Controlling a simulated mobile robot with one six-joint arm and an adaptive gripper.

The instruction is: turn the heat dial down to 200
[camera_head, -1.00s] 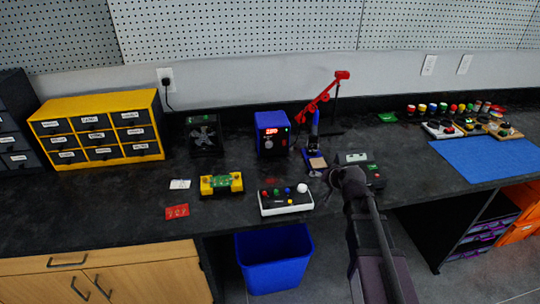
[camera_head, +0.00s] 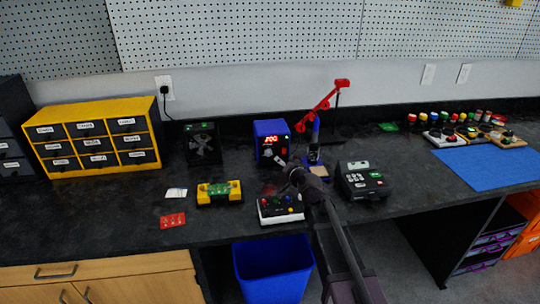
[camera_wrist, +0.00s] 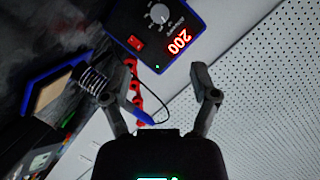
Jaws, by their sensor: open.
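The blue soldering station (camera_head: 271,128) stands at the back of the bench, with a lit red display and a round heat dial (camera_head: 267,153) on its front. My gripper (camera_head: 283,160) is in front of the station, low and slightly right of the dial. In the wrist view my gripper (camera_wrist: 162,64) has its two fingers spread, with nothing between the tips. The dial is beyond the fingertips, apart from them.
The soldering iron stand (camera_head: 314,158) is close on the right, with a red arm (camera_head: 320,112) behind. A button box (camera_head: 280,209) lies below my arm. A keypad device (camera_head: 363,183) is at right, a yellow-ended holder (camera_head: 219,192) at left.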

